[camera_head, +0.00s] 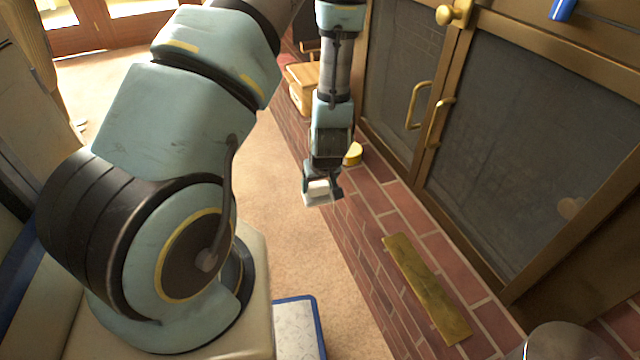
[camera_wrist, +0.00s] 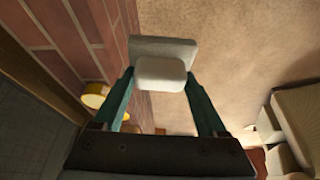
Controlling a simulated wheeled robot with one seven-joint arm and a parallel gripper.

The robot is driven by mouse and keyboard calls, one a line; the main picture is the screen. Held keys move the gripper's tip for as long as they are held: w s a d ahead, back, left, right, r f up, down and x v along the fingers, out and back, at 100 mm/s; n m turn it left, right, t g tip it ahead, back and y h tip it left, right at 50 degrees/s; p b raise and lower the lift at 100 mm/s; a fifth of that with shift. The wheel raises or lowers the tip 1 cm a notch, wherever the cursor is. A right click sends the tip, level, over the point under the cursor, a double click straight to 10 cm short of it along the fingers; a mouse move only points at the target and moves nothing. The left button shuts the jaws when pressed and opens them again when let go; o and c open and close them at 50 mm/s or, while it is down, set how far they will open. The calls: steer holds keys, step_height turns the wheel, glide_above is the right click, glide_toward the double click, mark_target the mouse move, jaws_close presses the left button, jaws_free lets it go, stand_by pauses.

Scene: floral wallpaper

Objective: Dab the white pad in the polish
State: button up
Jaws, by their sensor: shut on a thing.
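My gripper (camera_head: 322,192) is shut on a white pad (camera_head: 318,186), held above the front edge of the brick hearth. In the wrist view the rounded white pad (camera_wrist: 160,73) sits between the two fingers, with a flat pale grey-white slab (camera_wrist: 150,46) against its far side. A small round yellow tin (camera_head: 353,154) stands on the bricks just behind my gripper, partly hidden by it; in the wrist view it (camera_wrist: 94,96) is left of the fingers, apart from the pad. I cannot see polish inside it. A grey metal round thing (camera_head: 562,342) is cut off at the bottom right.
A long brass plate (camera_head: 425,288) lies on the brick hearth (camera_head: 395,208). Dark-paned doors with brass handles (camera_head: 418,106) rise behind it. A wooden box (camera_head: 302,84) stands at the far end. A blue-rimmed white tray (camera_head: 297,328) is on the carpet, which is otherwise largely clear.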

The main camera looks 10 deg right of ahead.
steer(key=c, duration=0.6)
steer(key=shift+o, duration=0.2)
steer(key=w+d+r+p, duration=0.2)
steer(key=w+d, duration=0.5)
steer(key=w, duration=0.5)
steer(key=w+d+r+p, duration=0.25)
steer(key=w+d, duration=0.55)
steer(key=w, duration=0.4)
steer(key=shift+s+a+f+b, duration=0.15)
steer(key=shift+f+b, duration=0.65)
steer(key=shift+f, duration=0.85)
steer(key=shift+s+a+f+b, duration=0.1)
steer(key=shift+f+b, duration=0.65)
steer(key=shift+f, duration=0.9)
